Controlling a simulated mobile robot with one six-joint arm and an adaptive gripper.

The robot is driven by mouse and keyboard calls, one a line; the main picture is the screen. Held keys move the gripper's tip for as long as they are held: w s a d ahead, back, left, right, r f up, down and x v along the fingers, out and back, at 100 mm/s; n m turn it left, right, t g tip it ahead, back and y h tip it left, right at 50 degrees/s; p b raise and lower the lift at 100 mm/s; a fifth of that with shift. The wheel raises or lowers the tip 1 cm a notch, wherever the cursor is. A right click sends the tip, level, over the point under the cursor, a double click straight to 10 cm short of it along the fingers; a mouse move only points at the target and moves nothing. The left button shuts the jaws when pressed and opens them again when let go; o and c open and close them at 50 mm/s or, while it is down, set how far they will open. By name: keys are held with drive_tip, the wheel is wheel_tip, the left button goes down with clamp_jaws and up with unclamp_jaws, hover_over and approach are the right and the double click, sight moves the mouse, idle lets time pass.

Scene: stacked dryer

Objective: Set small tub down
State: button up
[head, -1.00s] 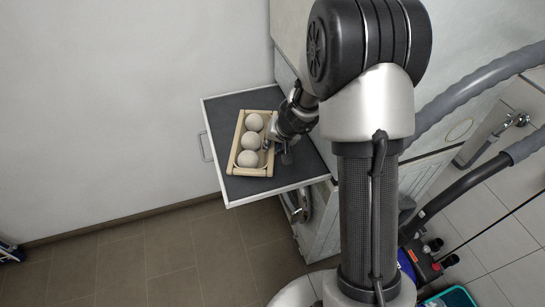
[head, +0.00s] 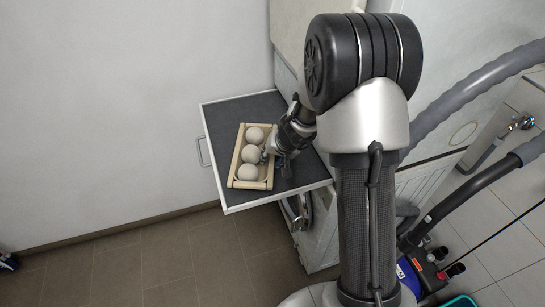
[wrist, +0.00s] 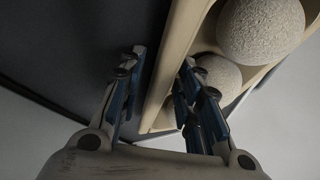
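The small tub (head: 240,159) is a pale wooden, open box holding three light grey balls (head: 251,154) in a row. It appears to rest on the dark top of the pull-out shelf. My gripper (head: 271,150) is at its right long wall. In the wrist view, my gripper (wrist: 168,85) is open, with its fingers on either side of the tub's wall (wrist: 170,60). The left finger is outside with a dark gap to the wall. The right finger is inside, close to the wall and balls. The tub's underside is hidden.
The pull-out shelf (head: 222,120) has a white rim and a handle at its left. Dark free surface surrounds the tub. The white appliance (head: 425,185) stands to the right, partly behind my arm. A blank wall is at the left.

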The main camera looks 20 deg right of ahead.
idle(0.3)
drive_tip(key=shift+r, duration=0.25)
drive_tip(key=s+a+r+n+p, duration=0.1)
drive_tip(key=s+r+p, duration=0.15)
drive_tip(key=r, duration=0.35)
drive_tip(key=s+a+r+y+p, duration=0.1)
drive_tip(key=s+a+r, duration=0.1)
drive_tip(key=s+r, duration=0.35)
drive_tip(key=s+a+r+n+p, duration=0.1)
drive_tip(key=s+r, duration=0.1)
drive_tip(key=r, duration=0.6)
drive_tip(key=s+r+n, duration=0.1)
drive_tip(key=s+r, duration=0.1)
drive_tip(key=s, duration=0.5)
drive_tip(key=s+a+r+n+h, duration=0.1)
drive_tip(key=s+r, duration=0.2)
drive_tip(key=s, duration=0.5)
drive_tip(key=s+r+n+h, duration=0.1)
drive_tip(key=s+r, duration=0.2)
drive_tip(key=s, duration=0.4)
drive_tip(key=shift+s+a+g, duration=0.35)
drive_tip(key=shift+s+g, duration=0.05)
